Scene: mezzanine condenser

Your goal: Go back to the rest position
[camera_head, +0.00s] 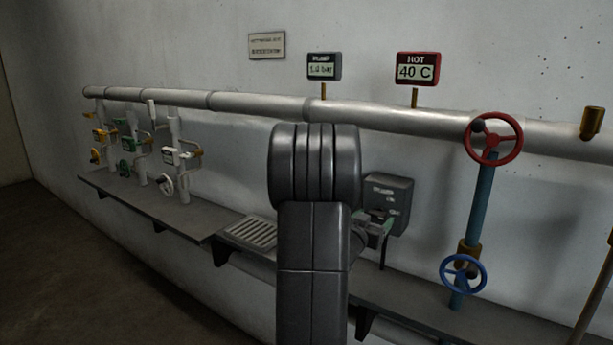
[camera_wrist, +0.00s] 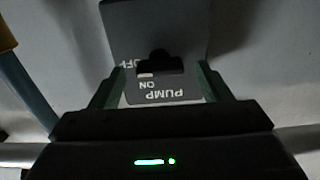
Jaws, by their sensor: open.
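My gripper (camera_head: 374,228) is beside the grey pump switch box (camera_head: 398,190) on the wall, partly hidden behind my dark arm in the head view. In the wrist view my gripper (camera_wrist: 160,92) has its two green fingers apart. Between and beyond them is the pump switch box (camera_wrist: 190,30), upside down, with the words PUMP, ON and part of OFF. A dark switch lever (camera_wrist: 158,64) stands out between the fingers. I cannot tell whether the fingers touch it. Nothing is held.
A long pipe (camera_head: 250,104) runs along the wall above a narrow shelf (camera_head: 170,213). A red handwheel (camera_head: 492,139) and a blue handwheel (camera_head: 463,275) stand at right. A pump gauge (camera_head: 324,67) and a hot gauge (camera_head: 417,69) sit above the pipe. Several small valves are at left.

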